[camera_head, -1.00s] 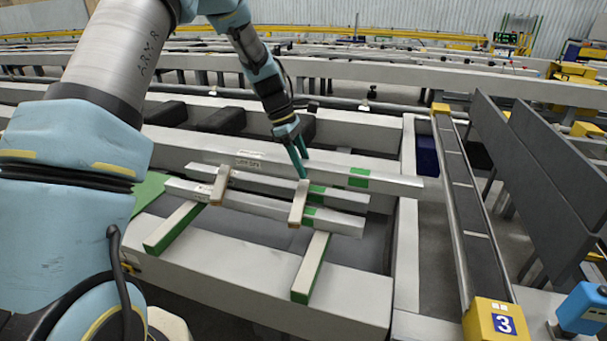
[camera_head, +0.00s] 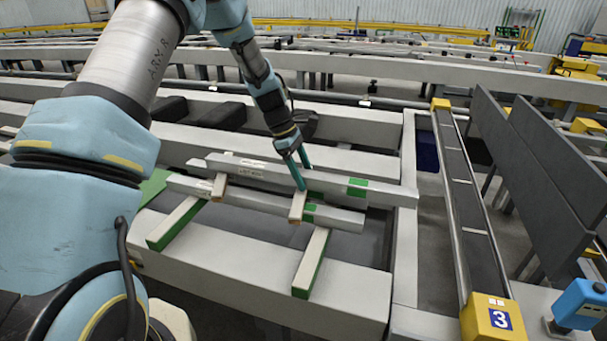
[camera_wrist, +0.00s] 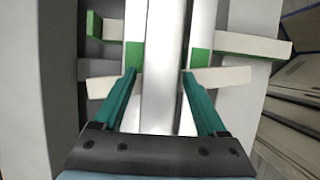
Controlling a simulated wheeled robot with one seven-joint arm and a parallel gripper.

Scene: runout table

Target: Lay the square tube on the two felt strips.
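The square tube (camera_head: 390,193), long and pale with a label and a green patch, lies crosswise in my gripper (camera_head: 302,170). In the wrist view the tube (camera_wrist: 165,50) runs lengthwise between the two teal fingers (camera_wrist: 158,75). I take the felt strips to be two short cream bars with brown ends, a left one (camera_head: 219,187) and a right one (camera_head: 297,206). The tube crosses over both and hides their far parts. The right strip shows on either side of the tube in the wrist view (camera_wrist: 240,77). I cannot tell whether the tube touches the strips.
A front rail (camera_head: 255,200) with a green patch lies under the strips; a second rail is mostly hidden behind the tube. Two green-sided bearers (camera_head: 180,222) (camera_head: 312,262) are below. A grey roller track (camera_head: 460,190) with a yellow number 3 block (camera_head: 490,318) stands to the right.

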